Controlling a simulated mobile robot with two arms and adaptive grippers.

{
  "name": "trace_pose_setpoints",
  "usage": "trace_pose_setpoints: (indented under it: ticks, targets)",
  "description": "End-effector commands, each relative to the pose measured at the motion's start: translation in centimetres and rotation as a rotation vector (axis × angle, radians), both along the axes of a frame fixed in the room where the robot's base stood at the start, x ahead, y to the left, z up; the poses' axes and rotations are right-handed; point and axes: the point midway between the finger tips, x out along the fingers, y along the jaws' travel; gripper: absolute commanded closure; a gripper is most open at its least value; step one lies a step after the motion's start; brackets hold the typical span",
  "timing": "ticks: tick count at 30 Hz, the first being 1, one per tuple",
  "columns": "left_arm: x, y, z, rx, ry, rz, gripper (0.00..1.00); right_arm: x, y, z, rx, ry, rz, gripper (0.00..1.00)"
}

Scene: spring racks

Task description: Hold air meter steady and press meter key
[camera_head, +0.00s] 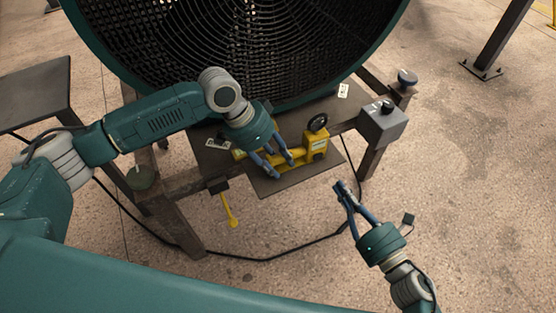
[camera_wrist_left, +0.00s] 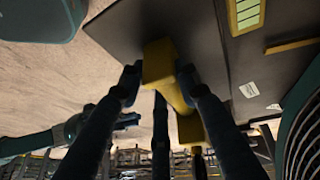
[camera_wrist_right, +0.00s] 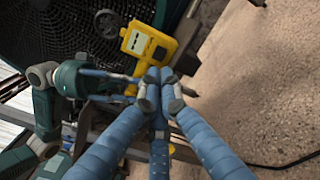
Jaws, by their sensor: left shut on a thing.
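The yellow air meter (camera_head: 316,145) sits on a dark shelf below the big fan. Its pale display panel (camera_wrist_right: 138,42) shows in the right wrist view; I cannot clearly make out the key. My left gripper (camera_head: 276,170) is shut on a yellow part of the meter, and its fingers flank a yellow block (camera_wrist_left: 158,66) in the left wrist view. My right gripper (camera_head: 341,186) is shut and empty, apart from the meter, to its lower right in the head view. In the right wrist view its fingertips (camera_wrist_right: 158,88) appear just below the meter's body.
A grey box with a black knob (camera_head: 382,122) is at the stand's right corner. White labels (camera_head: 343,90) lie on the stand. A yellow tool (camera_head: 229,208) hangs at the shelf's front left. A black cable (camera_head: 270,259) runs across the floor. Open floor lies to the right.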

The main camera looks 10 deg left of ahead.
Motion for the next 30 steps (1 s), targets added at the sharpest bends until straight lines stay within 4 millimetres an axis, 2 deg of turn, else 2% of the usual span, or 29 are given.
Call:
trace_pose_setpoints:
  ticks: [10, 14, 22, 26, 30]
  targets:
    - [0.0, 0.0, 0.0, -0.001, 0.000, -0.001, 1.00, 0.1, 0.1, 0.0, -0.003, -0.001, -0.005, 1.00]
    - [0.0, 0.0, 0.0, -0.001, 0.000, -0.001, 1.00, 0.7, 0.5, 0.0, -0.035, -0.004, -0.052, 1.00]
    - [0.0, 0.0, 0.0, -0.001, 0.000, -0.001, 1.00, 2.6, 1.7, 0.3, -0.233, 0.024, -0.299, 1.00]
    - [0.0, 0.0, 0.0, -0.001, -0.001, 0.000, 1.00, 2.3, 1.8, 0.4, -0.353, 0.079, -0.414, 1.00]
    - [0.0, 0.0, 0.0, -0.001, -0.001, 0.000, 1.00, 1.2, 1.6, 0.4, -0.471, 0.158, -0.503, 1.00]
